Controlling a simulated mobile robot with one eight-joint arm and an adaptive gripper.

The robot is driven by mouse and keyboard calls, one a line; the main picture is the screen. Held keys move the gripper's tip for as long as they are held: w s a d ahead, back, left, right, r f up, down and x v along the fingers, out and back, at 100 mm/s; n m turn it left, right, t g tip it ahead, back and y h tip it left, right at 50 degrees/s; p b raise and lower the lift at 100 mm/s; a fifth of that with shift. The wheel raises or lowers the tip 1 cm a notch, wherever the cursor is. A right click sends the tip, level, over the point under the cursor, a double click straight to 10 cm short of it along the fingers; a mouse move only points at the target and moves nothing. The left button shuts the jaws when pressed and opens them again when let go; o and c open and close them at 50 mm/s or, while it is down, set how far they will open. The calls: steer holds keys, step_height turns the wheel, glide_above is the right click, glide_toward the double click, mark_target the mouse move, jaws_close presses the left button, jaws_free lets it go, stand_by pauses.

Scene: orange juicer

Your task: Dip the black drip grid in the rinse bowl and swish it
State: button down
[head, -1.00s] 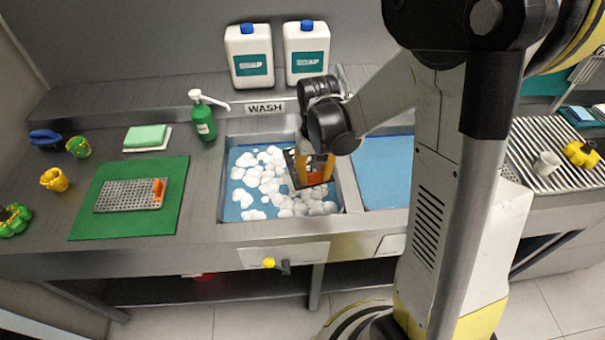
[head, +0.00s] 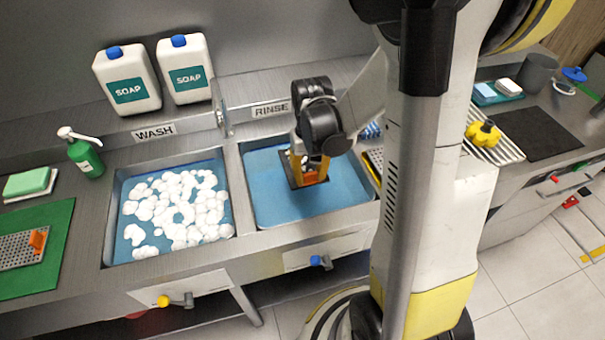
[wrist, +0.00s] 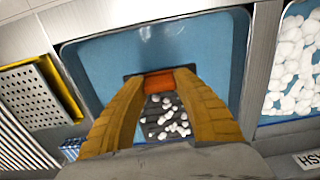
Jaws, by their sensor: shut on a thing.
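My gripper (head: 308,178) is shut on the orange handle (wrist: 160,82) of the black drip grid (head: 293,170). In the wrist view the grid (wrist: 155,118) shows between my fingers, with white foam clumps on it. The rinse bowl (head: 345,200) is the blue-lined basin under the RINSE sign. My gripper and the grid are over or inside this basin. I cannot tell whether the grid touches the water. The rinse basin also fills the middle of the wrist view (wrist: 215,45).
The wash basin (head: 128,238), full of white foam, lies left of the rinse bowl behind a narrow steel divider. A green soap pump (head: 85,158) and two soap jugs (head: 128,82) stand behind it. A perforated tray (wrist: 35,90) lies on the rinse bowl's other side.

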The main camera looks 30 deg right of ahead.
steer(key=shift+s+d, duration=0.15)
steer(key=shift+d, duration=0.25)
steer(key=shift+d+f, duration=0.15)
steer(key=shift+f, duration=0.05)
step_height(320, 180, down, 17)
steer(key=b, duration=1.4)
steer(key=shift+s+d, duration=0.3)
steer(key=shift+d, duration=0.55)
steer(key=shift+w+a+b, duration=0.15)
steer(key=shift+w+a, duration=0.05)
steer(key=shift+a, duration=0.5)
steer(key=shift+w+a+b, duration=0.2)
steer(key=shift+a, duration=0.45)
steer(key=shift+w+a+b, duration=0.15)
steer(key=shift+w+a, duration=0.05)
steer(key=shift+a, duration=0.5)
steer(key=shift+s+d, duration=0.2)
steer(key=shift+d, duration=0.5)
steer(key=shift+s+d, duration=0.2)
steer(key=shift+d, duration=0.55)
steer(key=shift+s+d, duration=0.2)
steer(key=shift+d, duration=0.5)
